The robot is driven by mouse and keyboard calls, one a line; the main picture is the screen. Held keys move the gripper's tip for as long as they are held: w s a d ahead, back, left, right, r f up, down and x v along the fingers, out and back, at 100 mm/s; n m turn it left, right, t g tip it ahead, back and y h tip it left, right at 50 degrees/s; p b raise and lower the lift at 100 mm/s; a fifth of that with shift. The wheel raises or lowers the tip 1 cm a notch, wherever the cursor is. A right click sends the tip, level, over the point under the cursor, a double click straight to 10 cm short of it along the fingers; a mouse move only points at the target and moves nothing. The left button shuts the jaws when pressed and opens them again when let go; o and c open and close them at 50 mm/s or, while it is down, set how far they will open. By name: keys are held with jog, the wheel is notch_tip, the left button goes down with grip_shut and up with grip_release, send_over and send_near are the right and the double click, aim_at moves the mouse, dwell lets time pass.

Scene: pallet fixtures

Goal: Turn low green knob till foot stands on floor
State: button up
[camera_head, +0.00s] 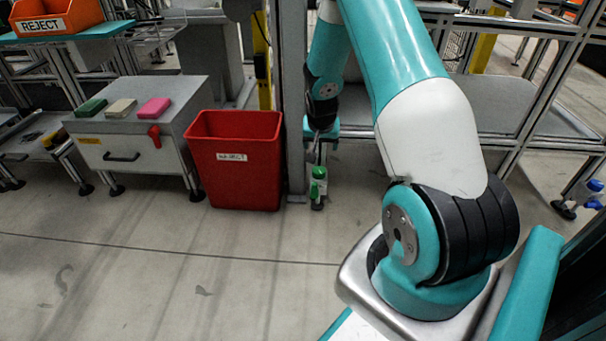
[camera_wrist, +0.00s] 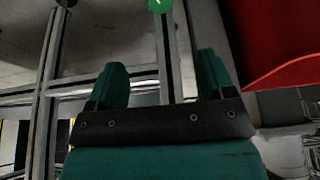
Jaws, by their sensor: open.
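The low green knob (camera_head: 319,173) is on a short upright leg beside the post, close to the floor in the head view. Below it is a green and dark foot (camera_head: 317,198); I cannot tell whether it touches the floor. My gripper (camera_head: 322,132) points down above the knob, apart from it, and is small in that view. In the wrist view my gripper (camera_wrist: 163,62) has its two teal fingers spread with nothing between them. The green knob (camera_wrist: 160,4) shows there at the top edge, beyond the fingertips and partly cut off.
A red bin (camera_head: 238,190) stands just left of the knob and also shows in the wrist view (camera_wrist: 275,40). A grey metal post (camera_head: 294,100) rises beside the knob. A grey cabinet (camera_head: 130,155) stands farther left. The floor (camera_head: 170,270) in front is clear.

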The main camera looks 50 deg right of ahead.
aim_at(319, 170)
jog(key=b+x, duration=0.9)
jog(key=x, duration=0.8)
jog(key=shift+a, duration=0.15)
jog(key=shift+c, duration=0.2)
